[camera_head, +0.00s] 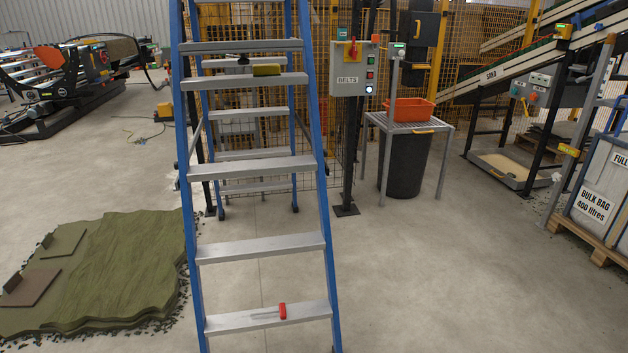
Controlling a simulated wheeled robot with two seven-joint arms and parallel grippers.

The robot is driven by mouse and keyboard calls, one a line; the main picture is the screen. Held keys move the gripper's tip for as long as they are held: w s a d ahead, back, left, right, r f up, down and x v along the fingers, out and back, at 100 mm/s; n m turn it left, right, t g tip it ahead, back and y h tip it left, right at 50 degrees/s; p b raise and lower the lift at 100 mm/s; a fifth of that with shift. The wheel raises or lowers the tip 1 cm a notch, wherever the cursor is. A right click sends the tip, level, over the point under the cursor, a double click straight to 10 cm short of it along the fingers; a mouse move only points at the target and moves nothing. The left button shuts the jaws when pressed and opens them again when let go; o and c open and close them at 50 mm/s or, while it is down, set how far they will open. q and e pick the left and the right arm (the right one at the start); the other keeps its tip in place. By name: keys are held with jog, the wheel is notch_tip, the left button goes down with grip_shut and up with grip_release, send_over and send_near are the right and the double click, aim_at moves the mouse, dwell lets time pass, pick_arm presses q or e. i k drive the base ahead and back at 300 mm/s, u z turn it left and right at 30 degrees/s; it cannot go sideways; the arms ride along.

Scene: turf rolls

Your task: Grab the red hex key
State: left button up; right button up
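The red hex key (282,311) lies on the lowest visible step (225,323) of a blue stepladder (327,215). Its red handle is at the right and a thin grey shaft seems to run left from it along the tread. Neither of my grippers is in the head view, so I cannot see their state.
A yellow-green block (266,70) lies on a higher step. Green turf (110,265) with brown plates covers the floor at left. A small table (443,127) with an orange bin (408,110) stands behind right. The floor right of the ladder is clear.

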aim_at(281, 311)
jog(key=u, duration=0.45)
jog(key=i, duration=0.65)
jog(key=u, duration=0.6)
jog(key=i, duration=0.95)
jog(key=z, duration=0.1)
